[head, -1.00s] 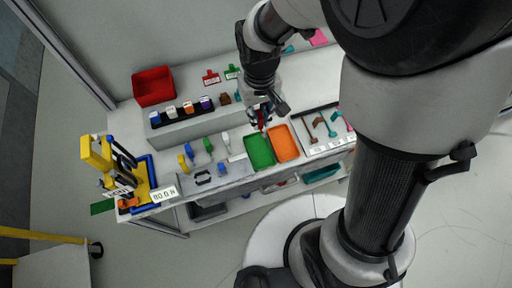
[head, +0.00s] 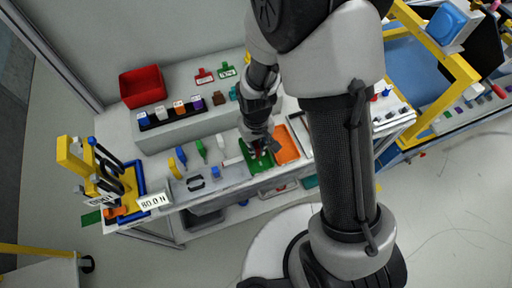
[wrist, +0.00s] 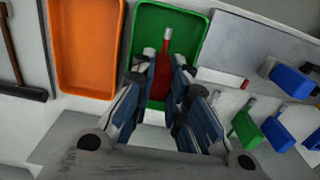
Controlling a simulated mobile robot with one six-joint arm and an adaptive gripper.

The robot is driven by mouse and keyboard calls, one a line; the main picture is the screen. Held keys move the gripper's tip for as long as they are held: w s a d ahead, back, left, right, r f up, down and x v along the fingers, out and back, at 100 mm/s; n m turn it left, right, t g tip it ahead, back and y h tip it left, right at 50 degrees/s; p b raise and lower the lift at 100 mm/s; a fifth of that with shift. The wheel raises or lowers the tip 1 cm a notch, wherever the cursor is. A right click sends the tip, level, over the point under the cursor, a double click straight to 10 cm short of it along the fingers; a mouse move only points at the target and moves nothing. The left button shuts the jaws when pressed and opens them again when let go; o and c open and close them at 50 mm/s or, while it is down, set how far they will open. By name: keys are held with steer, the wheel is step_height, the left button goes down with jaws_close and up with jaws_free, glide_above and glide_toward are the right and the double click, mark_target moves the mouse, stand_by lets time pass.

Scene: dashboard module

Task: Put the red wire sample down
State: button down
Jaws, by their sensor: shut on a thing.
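The red wire sample (wrist: 163,75) is between the fingers of my gripper (wrist: 164,64), which is shut on it.
An orange tray (wrist: 84,45) stands right beside the green one, also in the head view (head: 286,146). On the other side are green and blue clip-like pieces (wrist: 245,127) and a grey panel (wrist: 250,45). A hammer (wrist: 14,60) lies beyond the orange tray.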

steer(key=shift+f, duration=0.3)
steer(key=shift+f, duration=0.2)
steer(key=c, duration=1.6)
jaws_free()
steer(key=shift+r, duration=0.1)
step_height(320, 180, up, 13)
steer(key=p, duration=0.4)
steer(key=shift+f, duration=0.2)
step_height(320, 180, up, 7)
steer(key=t, duration=0.1)
glide_above(256, 145)
steer(key=d, duration=0.3)
steer(key=s+d+r+m+t, duration=0.1)
steer(key=s+d+r, duration=0.25)
steer(key=r, duration=0.25)
steer(key=shift+s+d+r+m+t, duration=0.4)
steer(key=shift+s+d+r, duration=0.35)
steer(key=shift+s+r, duration=0.85)
steer(key=shift+s+d+r+m+t, duration=0.4)
steer(key=shift+s+d+r, duration=0.3)
steer(key=shift+s+r, duration=0.85)
steer(key=shift+s+d+r+m+t, duration=0.3)
steer(key=shift+s+d+r+t, duration=0.35)
steer(key=shift+s+r, duration=0.9)
